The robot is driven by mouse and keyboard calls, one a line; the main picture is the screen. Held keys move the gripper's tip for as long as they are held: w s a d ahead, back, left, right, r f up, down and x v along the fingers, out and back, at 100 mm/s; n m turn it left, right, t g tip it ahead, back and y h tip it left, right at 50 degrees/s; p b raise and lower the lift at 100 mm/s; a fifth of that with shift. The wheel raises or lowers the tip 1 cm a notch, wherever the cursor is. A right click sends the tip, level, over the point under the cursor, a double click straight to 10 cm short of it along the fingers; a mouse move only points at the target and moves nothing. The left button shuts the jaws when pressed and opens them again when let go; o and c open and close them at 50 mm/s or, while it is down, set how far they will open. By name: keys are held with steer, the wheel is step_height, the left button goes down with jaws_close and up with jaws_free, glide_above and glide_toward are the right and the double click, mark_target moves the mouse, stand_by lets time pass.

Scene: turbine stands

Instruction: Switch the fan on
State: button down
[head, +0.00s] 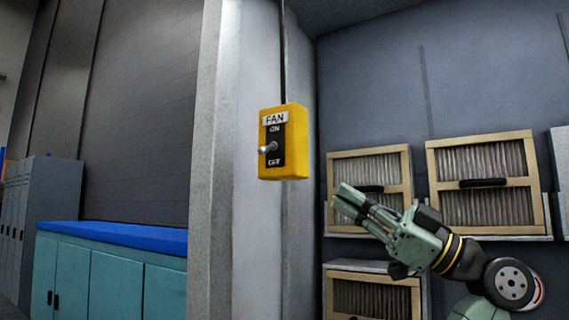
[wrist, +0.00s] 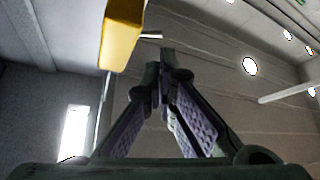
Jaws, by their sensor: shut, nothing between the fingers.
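The yellow fan switch box (head: 298,145) hangs in the upper middle of the head view, beside a pale column. It has a FAN label, ON above and OFF below on a black plate. Its pale lever (head: 267,149) sticks out toward the left; I cannot tell surely which way it is set. My gripper (head: 340,200) is shut and empty, to the right of the box and lower, apart from it. In the wrist view the box (wrist: 123,35) and its lever (wrist: 151,36) show above and left of my fingertips (wrist: 166,62).
Framed filter panels (head: 480,215) with black handles stand on the wall behind my gripper. A pale column (head: 215,180) stands left of the box. Teal cabinets (head: 115,285) with a blue top and grey lockers (head: 50,210) are at the left. Open air lies between gripper and box.

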mark_target(274, 145)
steer(key=p+x, duration=0.5)
steer(key=x, duration=0.8)
steer(key=shift+w+a+r, duration=0.2)
steer(key=shift+a, duration=0.3)
